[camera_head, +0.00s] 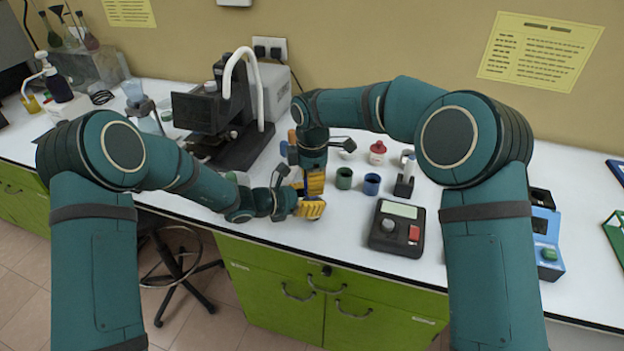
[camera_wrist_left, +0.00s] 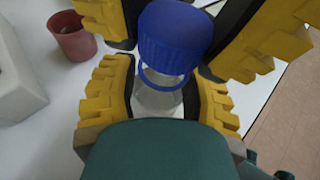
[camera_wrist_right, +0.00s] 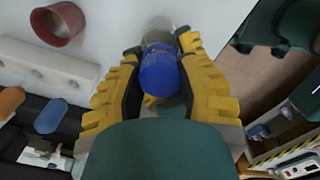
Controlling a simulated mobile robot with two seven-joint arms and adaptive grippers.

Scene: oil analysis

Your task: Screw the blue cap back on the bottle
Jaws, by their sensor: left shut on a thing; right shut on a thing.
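The blue cap (camera_wrist_left: 175,38) is between the yellow fingers of my right gripper (camera_wrist_right: 160,85), which is shut on it. The clear glass bottle (camera_wrist_left: 158,101) with a blue ring at its neck is between the fingers of my left gripper (camera_wrist_left: 162,95), which is shut on it. The cap is directly above the bottle's neck, close over the ring. I cannot tell whether its thread is engaged. In the head view my right gripper (camera_head: 315,182) is above my left gripper (camera_head: 310,209) near the bench's front edge. Cap and bottle are mostly hidden there by the grippers.
A green cup (camera_head: 343,178) and a blue cup (camera_head: 372,184) stand right of the grippers. A control box (camera_head: 397,229) is near the front edge, and a red-topped bottle (camera_head: 377,152) farther back. A black instrument (camera_head: 235,120) stands behind. A reddish cup (camera_wrist_left: 73,36) is nearby.

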